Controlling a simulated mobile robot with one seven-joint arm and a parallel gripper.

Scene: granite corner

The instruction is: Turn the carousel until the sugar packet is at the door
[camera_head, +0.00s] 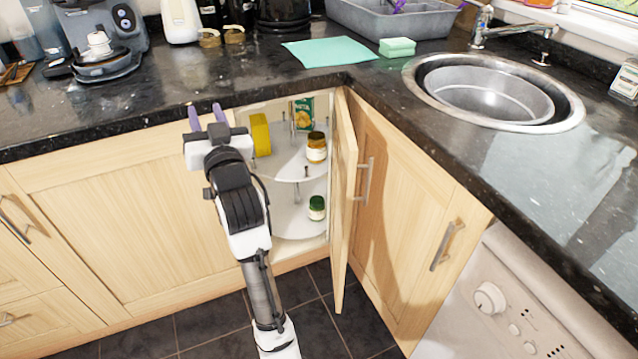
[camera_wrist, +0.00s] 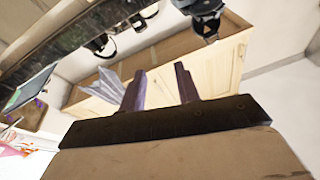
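The carousel (camera_head: 283,167) is a white two-tier turntable inside the open corner cabinet in the head view. Its upper tier holds a yellow packet (camera_head: 261,136) at the left, a green pasta box (camera_head: 303,114) at the back and a brown-lidded jar (camera_head: 316,148) at the right. A green-lidded jar (camera_head: 316,208) stands on the lower tier. I cannot make out which item, if any, is the sugar packet. My gripper (camera_head: 206,113) is left of the opening by the counter edge, apart from the carousel. In the wrist view its purple fingers (camera_wrist: 160,72) are spread with nothing between them.
The cabinet door (camera_head: 343,190) stands open right of the carousel. The dark granite counter (camera_head: 220,75) overhangs the opening, with a teal cloth (camera_head: 330,52), a sponge (camera_head: 397,47) and a sink (camera_head: 490,92) on it. The tiled floor (camera_head: 210,325) in front is clear apart from my arm.

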